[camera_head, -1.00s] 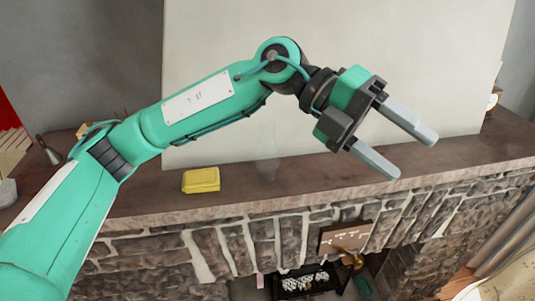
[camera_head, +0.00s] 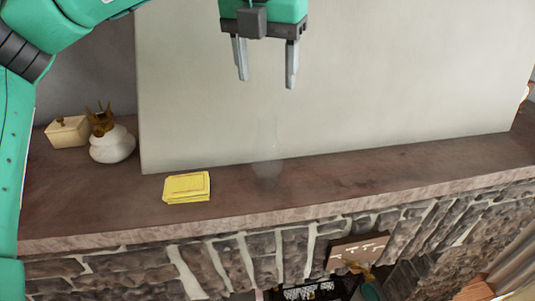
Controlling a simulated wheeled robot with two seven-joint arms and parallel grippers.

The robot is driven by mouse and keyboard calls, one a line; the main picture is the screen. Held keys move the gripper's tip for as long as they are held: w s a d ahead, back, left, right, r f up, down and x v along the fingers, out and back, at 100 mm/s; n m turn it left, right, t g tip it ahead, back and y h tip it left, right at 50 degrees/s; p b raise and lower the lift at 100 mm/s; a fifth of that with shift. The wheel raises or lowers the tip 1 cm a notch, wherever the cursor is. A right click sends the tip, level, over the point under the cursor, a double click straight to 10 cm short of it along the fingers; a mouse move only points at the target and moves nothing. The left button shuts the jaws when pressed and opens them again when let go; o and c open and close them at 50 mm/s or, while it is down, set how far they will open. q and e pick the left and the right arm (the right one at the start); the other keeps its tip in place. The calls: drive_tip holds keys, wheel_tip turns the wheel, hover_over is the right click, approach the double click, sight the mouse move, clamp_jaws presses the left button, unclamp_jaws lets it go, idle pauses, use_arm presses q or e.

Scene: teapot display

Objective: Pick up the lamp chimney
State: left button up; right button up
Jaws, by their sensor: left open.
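The lamp chimney (camera_head: 267,160) is a faint, clear glass shape standing upright on the mantel shelf (camera_head: 330,180), in front of a large pale panel. Its outline is hard to make out against the panel. My left gripper (camera_head: 266,82) is open, with its two grey fingers pointing down. It appears above the chimney in the picture, and nothing shows between its fingers. How far it is from the chimney in depth is hard to tell. My right gripper is not in view.
A yellow box-like item (camera_head: 187,187) lies on the shelf left of the chimney. A white round pot (camera_head: 112,144) and a cream lidded box (camera_head: 68,131) stand at the far left. The pale panel (camera_head: 400,80) rises behind. The shelf right of the chimney is clear.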

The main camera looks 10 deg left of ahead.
sight(267, 115)
use_arm(q)
drive_tip(key=f, duration=0.2)
drive_tip(key=f+p, duration=0.1)
drive_tip(key=f, duration=0.1)
drive_tip(key=w+f, duration=0.1)
drive_tip(key=f, duration=0.1)
drive_tip(key=shift+f, duration=0.25)
drive_tip(key=shift+f+p, duration=0.45)
drive_tip(key=shift+p, duration=0.35)
drive_tip(key=f+p, duration=0.2)
drive_tip(key=f, duration=0.1)
drive_tip(key=shift+w+a+f, duration=0.1)
drive_tip(key=shift+w+f, duration=0.05)
drive_tip(key=shift+w, duration=0.05)
drive_tip(key=shift+f, duration=0.55)
drive_tip(key=c, duration=1.3)
